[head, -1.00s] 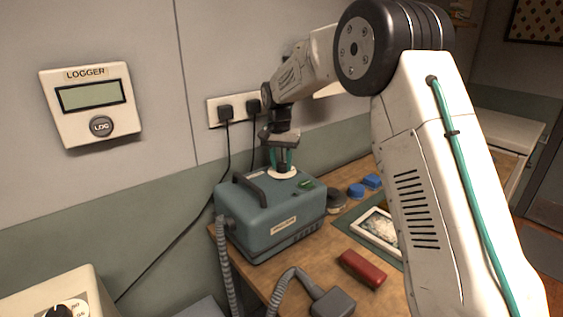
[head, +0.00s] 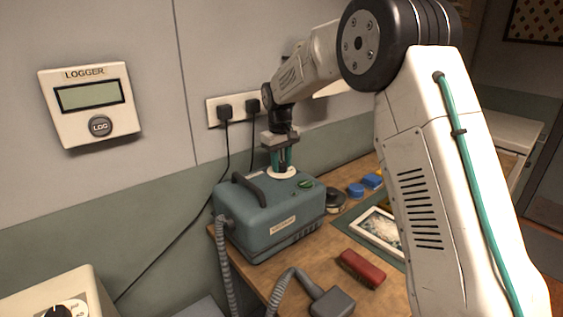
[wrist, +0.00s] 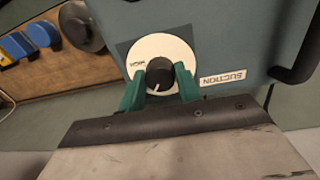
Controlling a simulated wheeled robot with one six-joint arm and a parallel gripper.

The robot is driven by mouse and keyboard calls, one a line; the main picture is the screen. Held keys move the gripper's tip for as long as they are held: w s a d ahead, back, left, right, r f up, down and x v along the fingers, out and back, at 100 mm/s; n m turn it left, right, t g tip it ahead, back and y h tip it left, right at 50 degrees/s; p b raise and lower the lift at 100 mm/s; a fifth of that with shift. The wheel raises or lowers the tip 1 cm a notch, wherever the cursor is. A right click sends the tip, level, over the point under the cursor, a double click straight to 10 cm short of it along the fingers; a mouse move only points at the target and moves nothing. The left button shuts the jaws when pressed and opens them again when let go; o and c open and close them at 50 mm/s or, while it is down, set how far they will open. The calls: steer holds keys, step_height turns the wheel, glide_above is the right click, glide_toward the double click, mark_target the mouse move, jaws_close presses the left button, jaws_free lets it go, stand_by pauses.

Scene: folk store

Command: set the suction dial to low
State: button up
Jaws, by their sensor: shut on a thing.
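The suction dial is a black knob (wrist: 160,74) with a white pointer line, on a round white plate (wrist: 168,44) marked HIGH. In the wrist view the pointer is aimed down the picture, towards my gripper's palm; HIGH is at the plate's left edge. The rest of the plate's markings are hidden or unreadable. My gripper (wrist: 159,82) has its teal fingers shut on the knob, one each side. In the head view my gripper (head: 281,160) points down onto the plate (head: 283,172) on top of the blue-grey machine (head: 262,215); the knob is hidden there.
A red block (head: 362,268), a white frame (head: 380,230) and blue items (head: 356,190) lie on the bench.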

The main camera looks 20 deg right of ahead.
mark_target(282, 164)
steer(key=n, duration=0.7)
steer(key=shift+d+r, duration=0.1)
steer(key=shift+w, duration=0.1)
stand_by(0.5)
steer(key=o, duration=1)
steer(key=shift+c, duration=0.2)
steer(key=r, duration=0.7)
steer(key=shift+s+r, duration=0.2)
steer(key=shift+r, duration=0.15)
